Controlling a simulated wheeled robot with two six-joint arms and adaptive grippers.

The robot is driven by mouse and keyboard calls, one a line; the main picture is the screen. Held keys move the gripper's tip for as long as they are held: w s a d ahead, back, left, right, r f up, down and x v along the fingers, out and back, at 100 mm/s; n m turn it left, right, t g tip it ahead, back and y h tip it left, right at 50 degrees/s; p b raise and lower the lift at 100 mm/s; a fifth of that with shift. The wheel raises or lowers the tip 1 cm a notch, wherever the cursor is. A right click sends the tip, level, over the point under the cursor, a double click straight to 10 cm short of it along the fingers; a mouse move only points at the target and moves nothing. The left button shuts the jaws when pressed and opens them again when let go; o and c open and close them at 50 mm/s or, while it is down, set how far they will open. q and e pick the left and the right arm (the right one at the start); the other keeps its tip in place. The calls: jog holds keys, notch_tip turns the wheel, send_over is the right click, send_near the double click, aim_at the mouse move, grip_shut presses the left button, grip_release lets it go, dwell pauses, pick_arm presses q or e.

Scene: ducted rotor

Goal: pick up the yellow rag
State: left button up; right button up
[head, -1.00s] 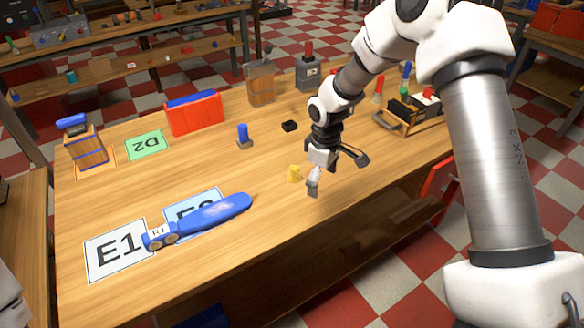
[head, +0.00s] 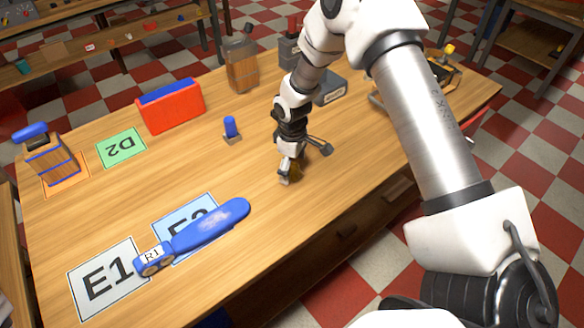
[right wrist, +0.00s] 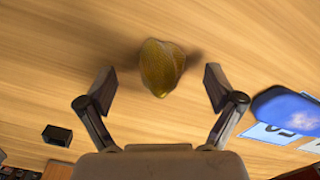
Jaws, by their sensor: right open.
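The yellow rag is a small crumpled lump on the wooden table. In the right wrist view the yellow rag (right wrist: 162,67) lies just beyond and between the two spread fingers, apart from both. In the head view only a little of the yellow rag (head: 296,172) shows, mostly hidden behind my right gripper (head: 303,164). My right gripper also shows in the right wrist view (right wrist: 159,89); it is open and empty, pointing down close over the rag. My left gripper is not in view.
A blue ducted-rotor part labelled R1 (head: 205,232) lies across the E1 card (head: 103,285) and a blue card. A small blue-topped peg (head: 231,128), a red box (head: 170,110) and a black block (right wrist: 57,135) are nearby. The table's front right is clear.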

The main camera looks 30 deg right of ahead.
jog(key=shift+f, duration=0.2)
jog(key=shift+s+r, duration=0.15)
jog(key=shift+c, duration=1)
jog(key=c, duration=1.1)
